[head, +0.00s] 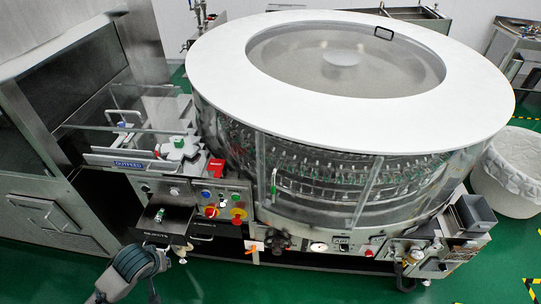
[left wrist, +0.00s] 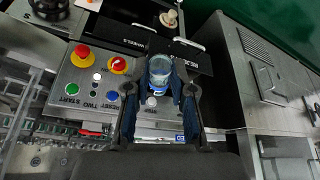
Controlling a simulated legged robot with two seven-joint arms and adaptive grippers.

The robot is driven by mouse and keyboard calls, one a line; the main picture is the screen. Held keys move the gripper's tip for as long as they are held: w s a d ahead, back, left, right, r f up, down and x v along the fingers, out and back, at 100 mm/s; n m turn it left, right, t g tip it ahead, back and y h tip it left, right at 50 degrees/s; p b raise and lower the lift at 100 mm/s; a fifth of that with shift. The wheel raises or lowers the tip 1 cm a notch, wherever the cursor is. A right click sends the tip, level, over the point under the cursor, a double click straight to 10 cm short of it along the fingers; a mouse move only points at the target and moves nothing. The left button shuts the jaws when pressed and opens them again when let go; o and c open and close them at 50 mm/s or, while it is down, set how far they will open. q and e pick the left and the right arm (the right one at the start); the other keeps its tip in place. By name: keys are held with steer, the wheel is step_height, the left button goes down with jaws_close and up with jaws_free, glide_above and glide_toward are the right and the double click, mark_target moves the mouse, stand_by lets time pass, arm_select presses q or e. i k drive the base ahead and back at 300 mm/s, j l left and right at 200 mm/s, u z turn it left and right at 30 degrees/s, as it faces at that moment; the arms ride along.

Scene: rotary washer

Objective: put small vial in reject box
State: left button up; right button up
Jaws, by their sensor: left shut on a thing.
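The small vial (left wrist: 159,72) is clear glass with a bluish tint, held between the fingertips of my left gripper (left wrist: 160,90) in the left wrist view. The black reject box (head: 178,224), lettered REJECTS, is at the front left of the machine in the head view. In the left wrist view its black edge (left wrist: 204,58) lies just beyond and right of the vial. A small pale and green item (head: 160,214) shows at the box in the head view; I cannot tell whether it is the vial. Part of my left arm shows below the box. My right gripper is out of view.
A control panel (head: 225,202) with buttons and a red emergency stop (left wrist: 82,52) is beside the box. A second black compartment lettered WHEELS (left wrist: 126,42) adjoins it. The round washer (head: 340,160) fills the centre. A steel cabinet (head: 45,215) stands left. Green floor lies in front.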

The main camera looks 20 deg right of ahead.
mark_target(468, 225)
steer(key=k+j+z, duration=0.1)
steer(key=z, duration=0.8)
steer(key=k+z, duration=0.15)
steer(key=z, duration=1.2)
